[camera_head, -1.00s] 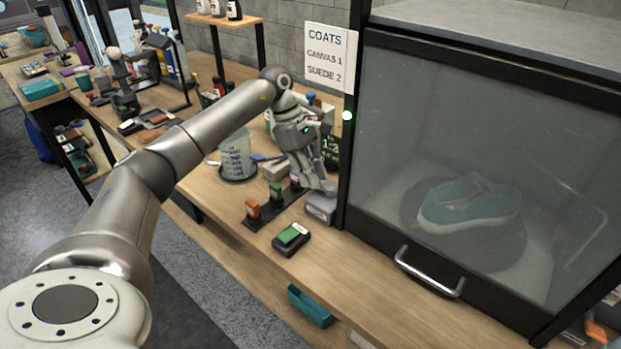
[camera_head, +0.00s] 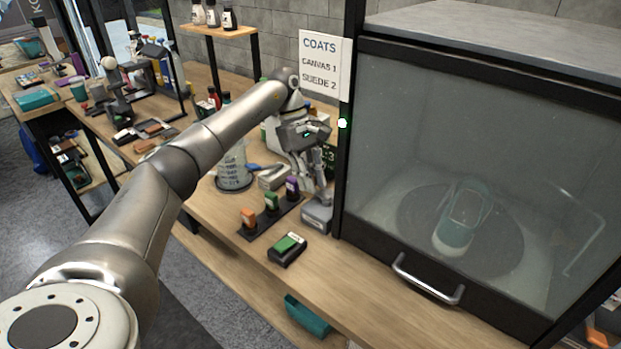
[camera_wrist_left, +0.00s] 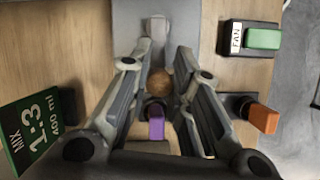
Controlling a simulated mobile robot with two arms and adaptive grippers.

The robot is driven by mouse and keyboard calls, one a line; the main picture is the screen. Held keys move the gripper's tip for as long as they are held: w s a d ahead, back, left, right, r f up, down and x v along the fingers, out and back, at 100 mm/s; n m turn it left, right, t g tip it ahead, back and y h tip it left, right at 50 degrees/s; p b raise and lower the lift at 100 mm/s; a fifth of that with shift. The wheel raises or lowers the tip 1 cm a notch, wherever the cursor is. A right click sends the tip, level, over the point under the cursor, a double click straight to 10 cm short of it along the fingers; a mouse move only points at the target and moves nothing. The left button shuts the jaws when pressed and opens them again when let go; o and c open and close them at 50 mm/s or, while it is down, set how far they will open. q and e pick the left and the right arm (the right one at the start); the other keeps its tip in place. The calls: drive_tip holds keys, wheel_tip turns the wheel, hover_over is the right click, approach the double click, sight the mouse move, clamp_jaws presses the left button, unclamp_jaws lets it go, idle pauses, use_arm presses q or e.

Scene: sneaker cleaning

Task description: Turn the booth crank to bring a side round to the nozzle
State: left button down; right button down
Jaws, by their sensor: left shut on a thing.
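The spray booth (camera_head: 397,262) has a glass front and a handle bar. Inside it a teal sneaker (camera_head: 462,215) sits on a round turntable (camera_head: 410,215), one end facing the glass. The grey crank unit (camera_head: 317,216) stands at the booth's left corner; its grey body also shows in the left wrist view (camera_wrist_left: 128,25). My left gripper (camera_head: 322,187) is over the crank unit. In the left wrist view its fingers (camera_wrist_left: 164,62) are closed around a round wooden knob (camera_wrist_left: 159,84), partly hidden between them. My right gripper is not in view.
A fan switch (camera_head: 287,250) with a green top lies in front of the crank. A black rack (camera_head: 262,224) holds orange, green and purple pieces. A measuring cup (camera_head: 233,168) stands behind. A green sign (camera_wrist_left: 32,128) is close to my left gripper.

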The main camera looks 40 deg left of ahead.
use_arm(q)
drive_tip(key=c, duration=1.3)
unclamp_jaws()
drive_tip(key=shift+w, duration=0.1)
drive_tip(key=shift+c, duration=0.2)
drive_tip(key=v, duration=1.2)
